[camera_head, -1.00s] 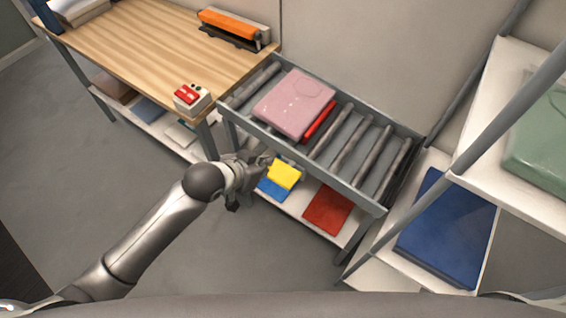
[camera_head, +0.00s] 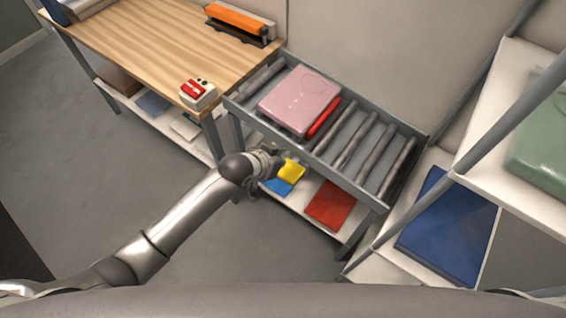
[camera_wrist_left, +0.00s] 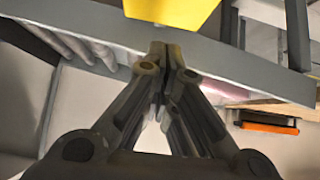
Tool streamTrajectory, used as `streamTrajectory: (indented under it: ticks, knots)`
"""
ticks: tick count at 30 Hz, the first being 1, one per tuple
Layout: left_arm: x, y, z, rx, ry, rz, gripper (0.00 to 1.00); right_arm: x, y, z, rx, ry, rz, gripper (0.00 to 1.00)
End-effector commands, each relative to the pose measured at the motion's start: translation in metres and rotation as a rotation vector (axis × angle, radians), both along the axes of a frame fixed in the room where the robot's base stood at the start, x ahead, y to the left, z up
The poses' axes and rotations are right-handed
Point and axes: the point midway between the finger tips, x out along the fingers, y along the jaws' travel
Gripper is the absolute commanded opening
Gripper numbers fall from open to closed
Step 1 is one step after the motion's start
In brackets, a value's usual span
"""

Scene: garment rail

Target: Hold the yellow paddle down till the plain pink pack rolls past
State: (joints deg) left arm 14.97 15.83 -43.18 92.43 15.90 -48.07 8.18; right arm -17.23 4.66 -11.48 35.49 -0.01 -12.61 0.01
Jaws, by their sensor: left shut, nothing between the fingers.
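The plain pink pack (camera_head: 300,98) lies flat on the rollers of the grey conveyor (camera_head: 345,178). The red bar (camera_head: 323,118) stands against its right side. The yellow paddle (camera_head: 291,171) is at the conveyor's near side, below the frame; it also shows at the top of the left wrist view (camera_wrist_left: 172,10). My left gripper (camera_head: 277,163) is beside the paddle's left side, partly hidden by its own wrist. In the left wrist view its fingers (camera_wrist_left: 165,52) are shut and empty, with a gap in the picture between tips and paddle. My right gripper is not in view.
A wooden table (camera_head: 150,45) with a red-and-white box (camera_head: 198,93) adjoins the conveyor on the left. A shelf under the rollers holds a blue item (camera_head: 279,187) and a red item (camera_head: 330,204). A white rack (camera_head: 515,110) stands at right.

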Motion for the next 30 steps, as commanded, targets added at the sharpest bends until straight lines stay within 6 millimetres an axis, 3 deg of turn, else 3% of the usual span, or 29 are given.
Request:
streamTrajectory:
  ticks: [3,12,26,30]
  knots:
    - [0.009,-0.007,-0.011,0.001,0.001,0.000,0.00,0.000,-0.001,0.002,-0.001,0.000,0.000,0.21]
    - [0.009,-0.006,-0.044,0.000,0.000,0.000,0.00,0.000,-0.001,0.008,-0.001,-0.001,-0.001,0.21]
    - [0.008,-0.006,-0.050,0.000,-0.001,-0.001,0.00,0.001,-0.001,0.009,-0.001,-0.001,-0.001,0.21]
    - [0.006,-0.005,-0.059,-0.015,-0.020,0.001,0.00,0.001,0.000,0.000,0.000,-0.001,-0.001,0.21]
